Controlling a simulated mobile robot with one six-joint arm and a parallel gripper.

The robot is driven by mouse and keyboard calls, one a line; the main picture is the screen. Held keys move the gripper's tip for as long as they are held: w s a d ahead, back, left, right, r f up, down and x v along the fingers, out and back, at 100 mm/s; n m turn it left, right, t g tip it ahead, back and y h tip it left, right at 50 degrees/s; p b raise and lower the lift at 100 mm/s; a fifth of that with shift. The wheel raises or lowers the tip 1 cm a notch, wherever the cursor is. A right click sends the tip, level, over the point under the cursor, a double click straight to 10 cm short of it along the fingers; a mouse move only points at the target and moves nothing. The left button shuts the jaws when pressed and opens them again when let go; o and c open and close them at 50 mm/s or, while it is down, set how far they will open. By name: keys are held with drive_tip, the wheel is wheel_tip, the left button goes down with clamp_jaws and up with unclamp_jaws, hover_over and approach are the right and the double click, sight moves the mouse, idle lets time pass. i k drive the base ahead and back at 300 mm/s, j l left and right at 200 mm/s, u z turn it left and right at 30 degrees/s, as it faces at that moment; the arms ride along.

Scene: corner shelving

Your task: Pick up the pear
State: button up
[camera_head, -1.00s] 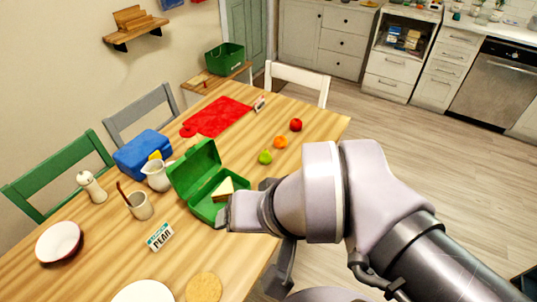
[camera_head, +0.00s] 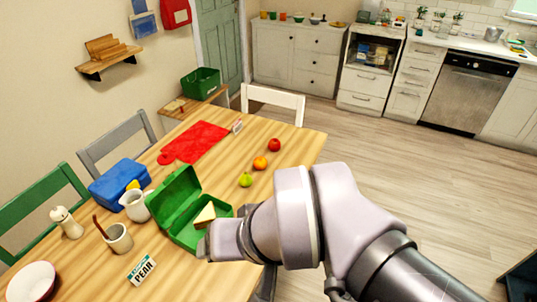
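The pear (camera_head: 246,180) is small and yellow-green. It stands on the wooden table (camera_head: 285,165), in line with an orange (camera_head: 260,163) and a red apple (camera_head: 274,145) behind it. My arm comes in from the lower right, and its end (camera_head: 222,240) is over the table by the green lunchbox, below and a little left of the pear in the picture. The pear is clear of my arm. My gripper's fingers cannot be made out, so I cannot tell whether it is open or shut.
An open green lunchbox (camera_head: 172,197) holds a sandwich (camera_head: 205,214). A blue lunchbox (camera_head: 120,183), white pitcher (camera_head: 135,205), mug (camera_head: 119,238) and "PEAR" card (camera_head: 142,270) lie left. A red mat (camera_head: 195,142) lies behind. The table right of the fruit is clear.

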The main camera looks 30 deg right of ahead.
sight(246, 180)
drive_tip(key=i+l+u, duration=0.4)
drive_tip(key=l, duration=0.7)
drive_tip(key=i+l+u, duration=0.1)
drive_tip(key=l+u, duration=0.3)
drive_tip(key=l, duration=0.7)
drive_tip(key=l+u, duration=0.4)
drive_tip(key=l, duration=0.75)
